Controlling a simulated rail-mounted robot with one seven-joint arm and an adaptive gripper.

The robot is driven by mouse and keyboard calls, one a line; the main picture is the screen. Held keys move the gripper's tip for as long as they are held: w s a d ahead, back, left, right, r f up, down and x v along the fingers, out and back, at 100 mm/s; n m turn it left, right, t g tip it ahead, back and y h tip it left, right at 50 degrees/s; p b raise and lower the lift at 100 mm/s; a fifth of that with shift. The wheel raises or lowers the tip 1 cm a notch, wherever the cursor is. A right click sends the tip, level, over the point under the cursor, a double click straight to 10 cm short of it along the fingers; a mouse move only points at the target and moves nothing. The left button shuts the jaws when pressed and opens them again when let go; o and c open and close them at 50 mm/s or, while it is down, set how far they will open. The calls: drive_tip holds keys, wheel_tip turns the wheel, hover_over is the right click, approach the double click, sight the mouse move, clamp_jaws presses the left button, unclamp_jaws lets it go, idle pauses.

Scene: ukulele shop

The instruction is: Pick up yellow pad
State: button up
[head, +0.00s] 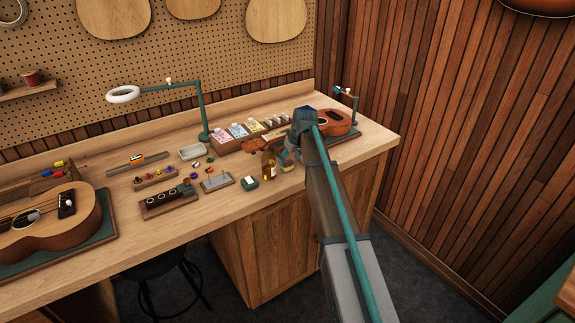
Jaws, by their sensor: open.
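I cannot single out the yellow pad with certainty. Several small coloured pieces (197,165), red, green and orange-yellow, lie on the workbench (115,190) near a pale tray; they are too small to tell apart well. A pale yellow card packet (255,126) stands in a wooden holder with a pink and a blue one. My gripper (287,160) is open at the end of my arm, low over the right part of the bench, beside an amber bottle. My arm partly hides the bench behind it, and the fingertips are hard to make out.
A small ukulele (337,122) lies at the right, a larger one (50,220) at the left. A green lamp (203,110) rises at the back. A black stool (165,270) stands below.

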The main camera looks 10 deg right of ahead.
sight(288, 161)
drive_tip(key=shift+p+x, duration=0.65)
drive_tip(key=shift+x, duration=1.2)
drive_tip(key=c, duration=0.7)
drive_tip(key=shift+r, duration=0.15)
drive_tip(key=shift+r+b, duration=0.8)
drive_tip(key=shift+s+d+r+b, duration=0.1)
drive_tip(key=shift+s+r+b, duration=0.75)
drive_tip(key=shift+s+r, duration=1.25)
drive_tip(key=shift+s+d+r+b, duration=0.1)
drive_tip(key=shift+s+r+b, duration=0.7)
drive_tip(key=shift+s+r, duration=1.3)
drive_tip(key=shift+s+d+r+b, duration=0.15)
drive_tip(key=shift+s+r+b, duration=1)
drive_tip(key=shift+s, duration=1.65)
drive_tip(key=shift+r+p, duration=0.25)
drive_tip(key=shift+p, duration=0.05)
